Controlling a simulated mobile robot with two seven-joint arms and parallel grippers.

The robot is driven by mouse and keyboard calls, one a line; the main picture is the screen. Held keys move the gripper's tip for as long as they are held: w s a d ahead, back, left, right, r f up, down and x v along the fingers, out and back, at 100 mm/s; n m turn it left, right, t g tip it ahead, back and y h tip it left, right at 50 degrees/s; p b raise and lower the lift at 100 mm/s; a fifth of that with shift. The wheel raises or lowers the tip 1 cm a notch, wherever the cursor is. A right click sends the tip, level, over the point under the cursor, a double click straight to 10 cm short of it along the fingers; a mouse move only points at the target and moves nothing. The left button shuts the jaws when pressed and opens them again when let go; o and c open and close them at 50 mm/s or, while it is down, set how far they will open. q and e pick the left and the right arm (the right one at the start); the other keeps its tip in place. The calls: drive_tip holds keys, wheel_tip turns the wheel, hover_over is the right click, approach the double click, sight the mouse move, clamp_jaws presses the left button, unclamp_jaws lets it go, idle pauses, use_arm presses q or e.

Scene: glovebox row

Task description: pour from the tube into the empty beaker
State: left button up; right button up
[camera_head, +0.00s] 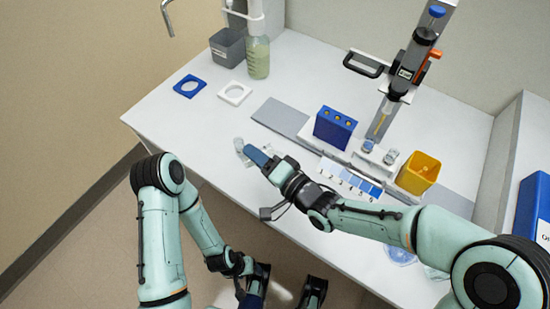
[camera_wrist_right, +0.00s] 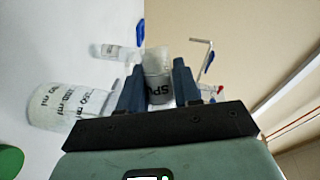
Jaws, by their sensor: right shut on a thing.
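My right gripper (camera_head: 258,155) is low over the front part of the white bench, shut on a small clear-and-grey cylinder (camera_wrist_right: 157,85) with dark lettering, apparently the tube. The fingers (camera_wrist_right: 157,92) hide its sides, and its contents cannot be made out. A clear beaker with dark ml marks (camera_wrist_right: 70,105) is left of the fingers in the right wrist view and looks empty. Clear glassware (camera_head: 240,145) shows at the right fingertips in the head view; beaker and tube are hard to separate there. My left gripper (camera_head: 252,292) hangs low in front of the bench, partly cut off.
A blue rack (camera_head: 335,128), a white holder with small vials (camera_head: 376,158) and a yellow bin (camera_head: 418,173) stand right of centre. A tall dispenser (camera_head: 405,75) rises behind them. A green-liquid bottle (camera_head: 258,58) and grey bin (camera_head: 228,48) stand at the back.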

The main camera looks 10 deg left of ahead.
drive_tip(key=shift+r+m, duration=0.15)
drive_tip(key=shift+m, duration=0.15)
idle(1.2)
